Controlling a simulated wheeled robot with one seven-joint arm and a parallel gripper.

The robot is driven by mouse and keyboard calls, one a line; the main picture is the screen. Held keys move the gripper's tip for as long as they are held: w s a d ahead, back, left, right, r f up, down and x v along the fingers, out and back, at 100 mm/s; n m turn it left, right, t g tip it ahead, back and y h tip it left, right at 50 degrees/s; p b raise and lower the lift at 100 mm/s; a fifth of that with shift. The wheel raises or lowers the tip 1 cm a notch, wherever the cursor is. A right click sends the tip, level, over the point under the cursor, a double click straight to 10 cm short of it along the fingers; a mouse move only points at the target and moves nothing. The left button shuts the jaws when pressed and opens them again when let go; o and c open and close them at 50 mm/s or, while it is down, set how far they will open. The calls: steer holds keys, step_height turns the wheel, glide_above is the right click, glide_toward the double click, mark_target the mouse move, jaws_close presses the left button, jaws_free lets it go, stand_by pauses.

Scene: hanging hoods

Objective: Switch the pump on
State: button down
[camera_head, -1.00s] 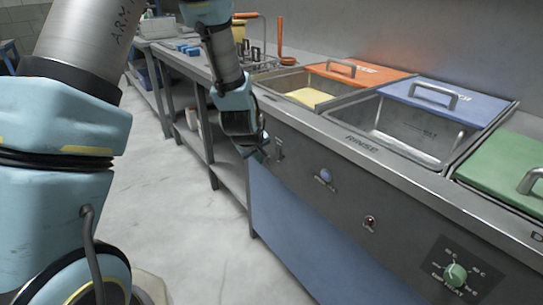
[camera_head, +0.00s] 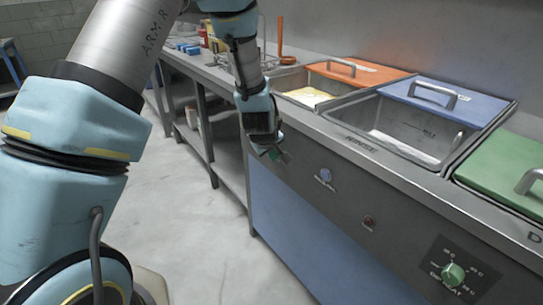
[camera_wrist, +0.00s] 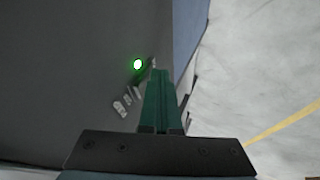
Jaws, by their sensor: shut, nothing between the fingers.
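My gripper (camera_head: 280,155) is at the left end of the grey control panel (camera_head: 410,238), with its fingers close to the panel face. In the wrist view the green fingers (camera_wrist: 160,82) are together and empty. A small metal switch lever (camera_wrist: 153,62) shows just beyond their tips; I cannot tell whether they touch it. A round lamp (camera_wrist: 137,64) beside it glows green. A pale label (camera_wrist: 122,107) lies nearby, too blurred to read. In the head view my gripper hides this switch and lamp.
Along the panel are a blue button (camera_head: 326,174), a small dark red fitting (camera_head: 368,221) and a green dial (camera_head: 453,275). Above are basins with orange (camera_head: 372,73), blue (camera_head: 425,96) and green lids (camera_head: 510,170). The floor (camera_head: 215,245) before the panel is clear.

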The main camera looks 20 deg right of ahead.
steer(key=shift+r, duration=0.15)
steer(key=shift+d+r+p, duration=0.1)
steer(key=shift+r+p, duration=0.45)
steer(key=shift+r, duration=0.2)
